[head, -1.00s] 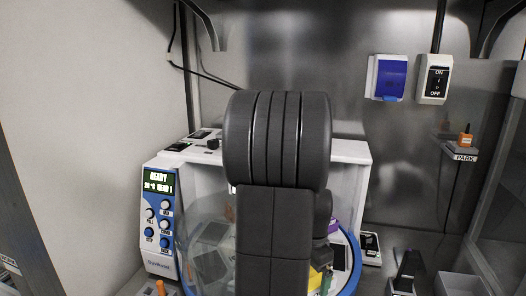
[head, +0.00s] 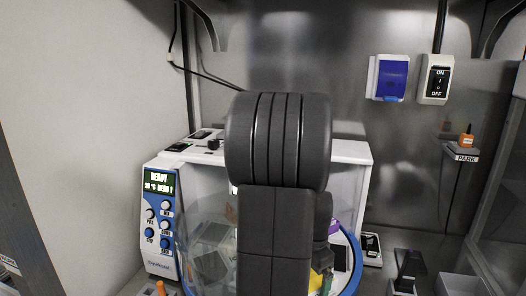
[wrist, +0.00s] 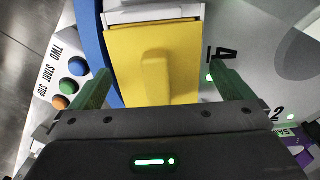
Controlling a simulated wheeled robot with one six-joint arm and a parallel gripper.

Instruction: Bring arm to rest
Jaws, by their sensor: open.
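My arm (head: 276,140) rises in the middle of the head view and covers much of the machine behind it. My gripper (wrist: 160,70) is open in the wrist view, with its two green fingers wide apart. A yellow block with a raised grip (wrist: 152,65) lies between and beyond the fingers. There is a gap on each side of it, and I cannot tell how far below the fingertips it is. In the head view my gripper is mostly hidden behind my arm.
A white machine (head: 345,152) with a lit panel (head: 160,184) reading READY stands behind my arm. A blue-rimmed round part (head: 354,262) surrounds the work area. A PARK shelf (head: 463,152) with an orange item is on the right wall. A black stand (head: 408,270) is at lower right.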

